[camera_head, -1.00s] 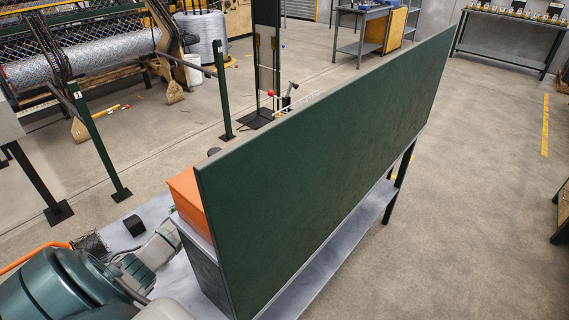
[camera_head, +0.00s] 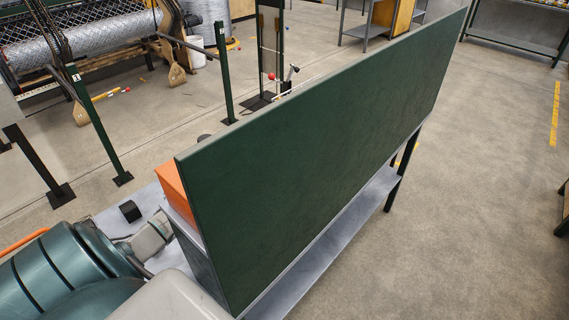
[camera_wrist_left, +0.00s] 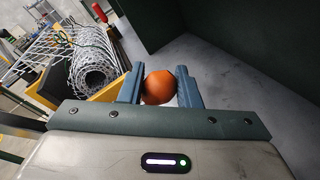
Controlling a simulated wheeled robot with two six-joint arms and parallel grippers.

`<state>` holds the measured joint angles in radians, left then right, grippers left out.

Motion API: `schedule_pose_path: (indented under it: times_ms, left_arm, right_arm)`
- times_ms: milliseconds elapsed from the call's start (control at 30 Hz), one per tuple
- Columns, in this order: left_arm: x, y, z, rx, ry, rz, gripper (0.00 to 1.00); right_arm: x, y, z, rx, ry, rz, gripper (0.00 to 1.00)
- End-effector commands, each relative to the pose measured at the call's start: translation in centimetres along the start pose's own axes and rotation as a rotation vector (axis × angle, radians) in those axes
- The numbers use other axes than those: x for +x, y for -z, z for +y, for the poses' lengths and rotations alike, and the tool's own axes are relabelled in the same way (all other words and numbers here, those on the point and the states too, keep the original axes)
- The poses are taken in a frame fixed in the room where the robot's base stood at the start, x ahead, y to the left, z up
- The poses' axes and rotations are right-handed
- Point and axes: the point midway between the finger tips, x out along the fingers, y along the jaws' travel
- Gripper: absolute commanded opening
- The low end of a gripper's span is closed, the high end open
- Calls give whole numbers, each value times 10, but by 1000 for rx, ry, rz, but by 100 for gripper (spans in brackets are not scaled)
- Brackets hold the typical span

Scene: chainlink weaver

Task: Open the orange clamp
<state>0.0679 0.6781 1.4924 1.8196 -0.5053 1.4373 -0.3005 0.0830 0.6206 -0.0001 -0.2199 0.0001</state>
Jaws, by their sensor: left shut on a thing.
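In the left wrist view an orange rounded part (camera_wrist_left: 159,87), which looks like the knob or handle end of the orange clamp, sits between the fingers of my left gripper (camera_wrist_left: 160,86). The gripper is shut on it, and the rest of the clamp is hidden. In the head view an orange box-like block (camera_head: 176,188) stands behind the near end of the green panel; I cannot tell whether it is the same thing. The left gripper's fingertips do not show in the head view. My right gripper is not in view.
A tall dark green panel (camera_head: 320,150) crosses the head view above a grey bench surface (camera_head: 312,258). A small black block (camera_head: 130,211) lies on the bench. In the left wrist view a rolled wire mesh (camera_wrist_left: 92,68) lies left of the gripper. Open floor lies right.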

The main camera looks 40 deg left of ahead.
Motion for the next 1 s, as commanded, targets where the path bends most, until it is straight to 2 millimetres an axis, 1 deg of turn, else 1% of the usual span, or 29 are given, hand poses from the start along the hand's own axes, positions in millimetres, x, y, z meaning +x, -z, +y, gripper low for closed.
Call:
schedule_pose_path:
  times_ms: [33, 133, 167, 200, 233, 500, 633, 767, 1000]
  left_arm:
    - [-1, 6, -7, -8, 10, 7, 0]
    - [-1, 7, -7, -9, 11, 8, 0]
    - [-1, 7, -8, -9, 11, 8, 36]
    - [-1, 7, -8, -9, 11, 8, 44]
    - [-1, 7, -7, -9, 10, 8, 49]
    - [-1, 4, -4, -5, 6, 5, 49]
    - [-7, 5, -4, -1, 6, 6, 49]
    - [-22, 7, -4, 0, 8, 7, 49]
    - [-56, 8, -6, -2, 12, 10, 49]
  right_arm:
    - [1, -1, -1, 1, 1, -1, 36]
    - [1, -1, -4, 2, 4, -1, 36]
    - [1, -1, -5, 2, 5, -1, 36]
    - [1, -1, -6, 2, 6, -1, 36]
    - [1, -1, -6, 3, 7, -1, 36]
    - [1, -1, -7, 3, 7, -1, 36]
    - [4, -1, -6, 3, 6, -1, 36]
    - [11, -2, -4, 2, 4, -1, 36]
    - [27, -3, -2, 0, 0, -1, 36]
